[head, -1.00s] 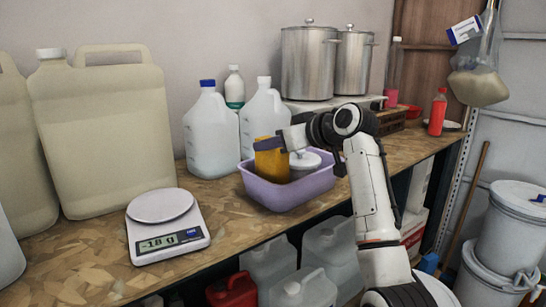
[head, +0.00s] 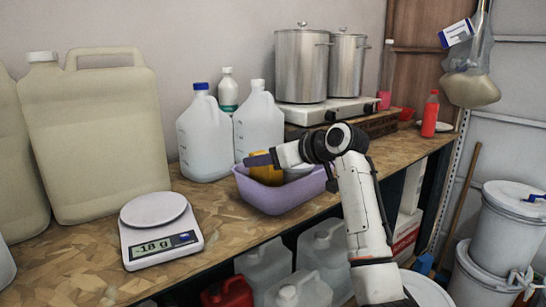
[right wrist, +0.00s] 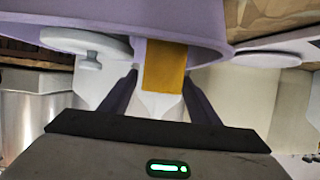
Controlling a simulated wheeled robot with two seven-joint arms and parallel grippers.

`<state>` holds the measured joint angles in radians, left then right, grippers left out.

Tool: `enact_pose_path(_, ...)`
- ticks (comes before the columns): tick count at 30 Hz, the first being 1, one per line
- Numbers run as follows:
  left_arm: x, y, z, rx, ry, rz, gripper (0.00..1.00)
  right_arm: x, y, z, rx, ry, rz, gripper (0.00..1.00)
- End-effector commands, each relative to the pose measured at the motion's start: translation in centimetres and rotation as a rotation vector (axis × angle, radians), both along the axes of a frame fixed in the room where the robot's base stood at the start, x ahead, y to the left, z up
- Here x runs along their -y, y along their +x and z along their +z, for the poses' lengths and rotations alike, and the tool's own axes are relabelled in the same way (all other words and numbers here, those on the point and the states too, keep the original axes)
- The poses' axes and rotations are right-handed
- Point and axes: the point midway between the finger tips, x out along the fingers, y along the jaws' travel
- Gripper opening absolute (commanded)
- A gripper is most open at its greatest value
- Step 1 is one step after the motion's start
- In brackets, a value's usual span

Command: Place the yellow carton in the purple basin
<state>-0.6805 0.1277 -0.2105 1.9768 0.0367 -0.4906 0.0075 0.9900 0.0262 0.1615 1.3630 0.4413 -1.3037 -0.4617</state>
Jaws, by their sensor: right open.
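The purple basin (head: 285,197) stands on the wooden worktop; its rim and wall fill the top of the right wrist view (right wrist: 215,18). The yellow carton (head: 265,176) is inside the basin at its left part, its top partly hidden by my gripper. In the right wrist view the carton (right wrist: 165,68) shows beyond and between the fingers, with a gap on both sides. My right gripper (head: 257,160) is open just above the carton. My left gripper is not in view.
A white lidded container (right wrist: 85,45) shares the basin. Two white jugs (head: 205,135) stand behind it. A scale (head: 160,235) reading -18 g and large beige canisters (head: 95,140) are to the left. A white hotplate with steel pots (head: 302,65) is behind right.

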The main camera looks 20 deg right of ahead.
Motion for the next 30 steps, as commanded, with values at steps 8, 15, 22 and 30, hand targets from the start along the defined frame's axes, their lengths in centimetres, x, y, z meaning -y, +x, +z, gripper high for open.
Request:
enact_pose_path(8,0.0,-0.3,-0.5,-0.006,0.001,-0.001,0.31,1.7,-3.6,1.7,0.006,-0.003,-0.003,0.56)
enact_pose_path(15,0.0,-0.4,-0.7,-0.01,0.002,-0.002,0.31,3.5,-7.8,3.6,0.003,-0.002,-0.003,0.56)
enact_pose_path(22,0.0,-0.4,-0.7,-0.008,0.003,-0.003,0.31,4.4,-9.9,4.5,0.002,0.0,-0.001,0.56)
enact_pose_path(30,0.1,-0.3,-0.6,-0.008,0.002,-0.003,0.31,4.5,-10.2,4.6,0.001,0.0,-0.001,0.56)
